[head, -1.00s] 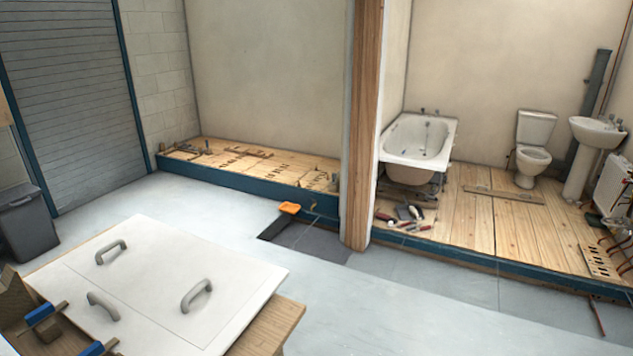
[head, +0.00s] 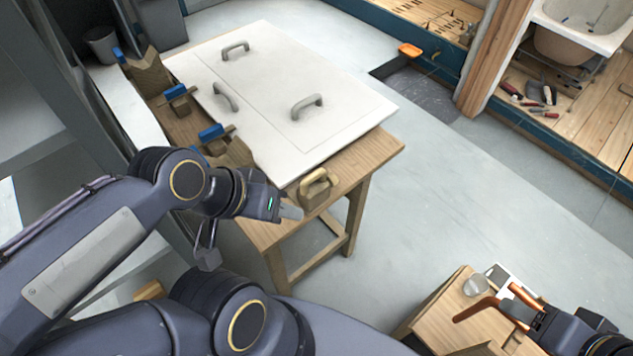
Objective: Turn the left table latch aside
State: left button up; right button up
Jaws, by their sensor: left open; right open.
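A white panel (head: 270,75) with three grey handles lies on the wooden table (head: 360,155). Along the table's left edge are brown blocks, two with narrow crossbars and blue grips: a nearer one (head: 211,132) and a farther one (head: 175,92). These look like the latches; I cannot tell which is the left one. My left gripper (head: 291,211) is by the table's near corner, apart from both crossbars; its finger gap is hard to see. My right gripper (head: 487,302) is at the lower right, open, with orange-brown prongs over a small wooden stand.
A tan handled block (head: 317,187) sits at the table's near corner, close to my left gripper. A small wooden stand (head: 432,318) bears a clear glass (head: 476,286). Grey shelving (head: 30,110) stands at the left.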

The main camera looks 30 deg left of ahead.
aim_at(215, 132)
jog(key=u, duration=1.75)
jog(key=i+j+u, duration=0.1)
jog(key=u, duration=0.25)
jog(key=i+j+u, duration=0.1)
jog(key=u, duration=0.3)
jog(key=i+j+u, duration=0.1)
jog(key=u, duration=0.25)
